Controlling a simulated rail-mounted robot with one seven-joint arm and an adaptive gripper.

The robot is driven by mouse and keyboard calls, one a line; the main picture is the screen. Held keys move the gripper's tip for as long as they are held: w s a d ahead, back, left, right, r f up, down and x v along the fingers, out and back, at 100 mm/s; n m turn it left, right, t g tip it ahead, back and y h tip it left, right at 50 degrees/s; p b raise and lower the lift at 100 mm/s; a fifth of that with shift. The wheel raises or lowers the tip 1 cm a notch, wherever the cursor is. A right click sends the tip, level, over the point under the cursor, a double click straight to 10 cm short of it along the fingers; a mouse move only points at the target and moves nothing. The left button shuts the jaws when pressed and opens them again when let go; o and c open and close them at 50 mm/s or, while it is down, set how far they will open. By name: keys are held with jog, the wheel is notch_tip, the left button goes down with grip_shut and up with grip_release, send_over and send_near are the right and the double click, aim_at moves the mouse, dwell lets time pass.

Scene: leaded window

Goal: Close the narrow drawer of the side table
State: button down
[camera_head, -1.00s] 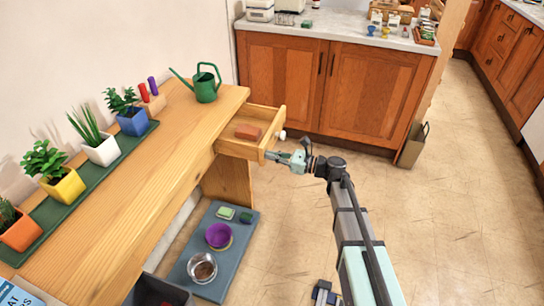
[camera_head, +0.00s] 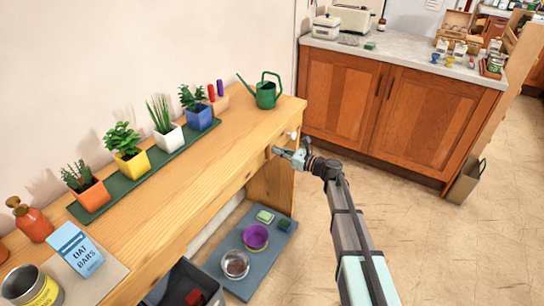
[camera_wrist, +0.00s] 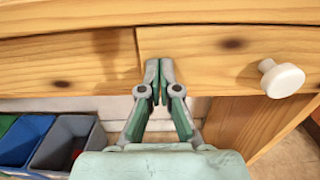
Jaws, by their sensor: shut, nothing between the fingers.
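The narrow drawer is in the wooden side table, near its far right end. Its pale wood front (camera_wrist: 215,60) looks flush with the panel to its left in the wrist view. Its round white knob (camera_wrist: 282,79) shows at the right and also in the head view (camera_head: 293,135). My gripper (camera_wrist: 159,72) is shut and empty, its fingertips at the left end of the drawer front, beside the seam; I cannot tell whether they touch it. In the head view, my gripper (camera_head: 277,150) is at the table's front edge. The drawer's inside is hidden.
The side table's top (camera_head: 180,185) holds potted plants on a green tray (camera_head: 165,160) and a green watering can (camera_head: 266,92). Below are a blue-grey mat (camera_head: 245,285) with bowls and a dark bin (camera_head: 190,285). Open floor lies right, before the wooden cabinet (camera_head: 400,100).

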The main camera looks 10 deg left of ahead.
jog(key=shift+w+a+r, duration=0.1)
jog(key=shift+w+a, duration=0.05)
dwell(0.3)
jog(key=v, duration=1.4)
jog(key=shift+b, duration=0.4)
